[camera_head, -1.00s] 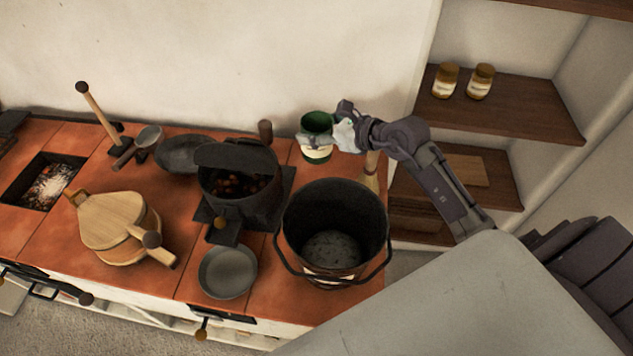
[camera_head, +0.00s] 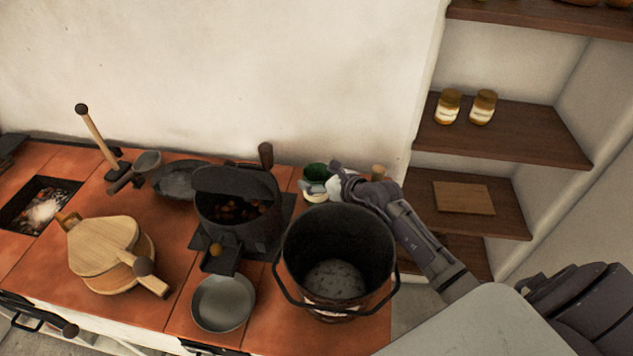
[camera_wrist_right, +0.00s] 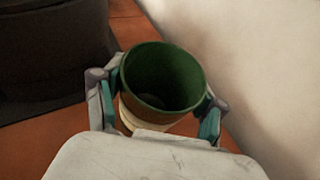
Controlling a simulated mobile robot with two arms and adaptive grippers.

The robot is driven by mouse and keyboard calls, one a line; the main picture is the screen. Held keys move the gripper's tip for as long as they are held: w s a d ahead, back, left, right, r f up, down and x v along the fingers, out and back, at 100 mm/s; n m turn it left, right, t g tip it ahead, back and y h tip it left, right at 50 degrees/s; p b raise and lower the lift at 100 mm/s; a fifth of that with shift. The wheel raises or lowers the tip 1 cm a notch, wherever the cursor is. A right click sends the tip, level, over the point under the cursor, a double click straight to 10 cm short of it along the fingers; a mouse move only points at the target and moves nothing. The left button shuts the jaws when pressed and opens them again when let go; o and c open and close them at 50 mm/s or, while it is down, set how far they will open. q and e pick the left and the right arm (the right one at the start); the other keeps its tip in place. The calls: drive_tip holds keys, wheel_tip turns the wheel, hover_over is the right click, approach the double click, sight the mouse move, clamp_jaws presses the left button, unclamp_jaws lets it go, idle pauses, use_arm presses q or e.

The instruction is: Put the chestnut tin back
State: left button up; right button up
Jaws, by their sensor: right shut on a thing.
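The tin, green with a pale label and open at the top, is held in my right gripper (camera_head: 322,184). I take this tin (camera_head: 315,171) for the chestnut tin; its label text is unreadable. It is upright at the back right of the tiled hearth top, behind the large bucket. In the right wrist view the tin (camera_wrist_right: 163,80) sits between the two fingers of the right gripper (camera_wrist_right: 160,105), one on each side. Its inside is dark green and looks empty. I cannot tell whether its base touches the tiles. My left gripper is not in view.
The large dark bucket (camera_head: 300,255) stands close in front of the tin. A black pot (camera_head: 270,225) with brown contents is to its left, and a wooden handle (camera_head: 379,172) to its right. Shelves (camera_head: 500,133) with two jars (camera_head: 465,107) stand at right. The white wall rises behind.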

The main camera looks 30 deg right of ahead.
drive_tip(key=shift+f, duration=0.55)
drive_tip(key=shift+f, duration=0.15)
drive_tip(key=o, duration=1.4)
drive_tip(key=shift+s+r, duration=0.15)
drive_tip(key=shift+r, duration=0.05)
drive_tip(key=v, duration=0.7)
